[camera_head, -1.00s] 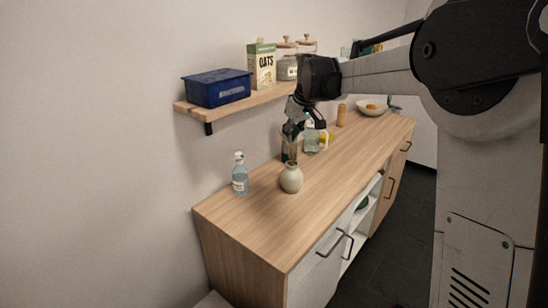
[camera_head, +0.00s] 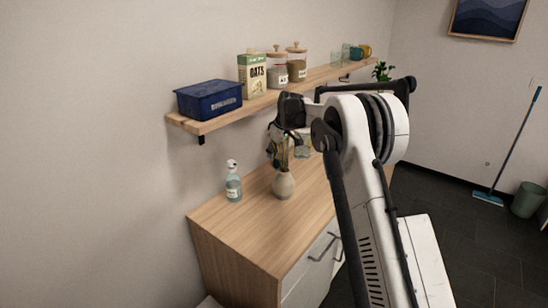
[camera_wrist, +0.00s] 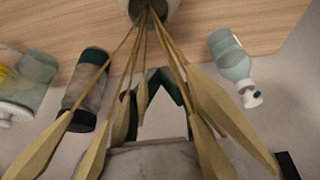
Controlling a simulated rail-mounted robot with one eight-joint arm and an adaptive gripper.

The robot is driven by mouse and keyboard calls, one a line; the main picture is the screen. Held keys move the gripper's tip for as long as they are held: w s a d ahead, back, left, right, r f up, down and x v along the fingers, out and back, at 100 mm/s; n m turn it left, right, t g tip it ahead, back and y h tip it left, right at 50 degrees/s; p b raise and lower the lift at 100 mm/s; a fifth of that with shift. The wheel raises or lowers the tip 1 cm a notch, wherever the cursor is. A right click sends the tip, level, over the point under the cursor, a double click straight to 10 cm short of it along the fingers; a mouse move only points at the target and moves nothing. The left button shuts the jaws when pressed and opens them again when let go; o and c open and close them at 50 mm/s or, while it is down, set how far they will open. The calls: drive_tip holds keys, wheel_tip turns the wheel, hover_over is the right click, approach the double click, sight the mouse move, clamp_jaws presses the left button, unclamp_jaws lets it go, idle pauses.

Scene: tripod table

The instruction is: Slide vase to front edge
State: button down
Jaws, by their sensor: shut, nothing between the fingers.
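The pale round vase (camera_head: 284,187) stands upright on the wooden counter (camera_head: 255,231), with dry stems rising from its mouth. In the wrist view the vase (camera_wrist: 153,10) is at the top edge, and its stems with pointed tan heads fan out toward the camera. My gripper (camera_head: 277,152) is just behind and above the vase, around the height of the stems. In the wrist view the dark fingers of my gripper (camera_wrist: 158,76) are shut and empty, seen between the stems, below the vase in the picture. Touch with the stems cannot be told.
A clear pump bottle (camera_head: 233,183) stands left of the vase near the wall. A shelf (camera_head: 204,125) with a blue box (camera_head: 209,99) hangs above. The counter's near part is clear.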

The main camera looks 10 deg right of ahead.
sight(284, 183)
drive_tip(key=x, duration=0.8)
drive_tip(key=s+d+p, duration=0.1)
drive_tip(key=s+d, duration=0.1)
drive_tip(key=s, duration=0.1)
drive_tip(key=shift+d, duration=0.25)
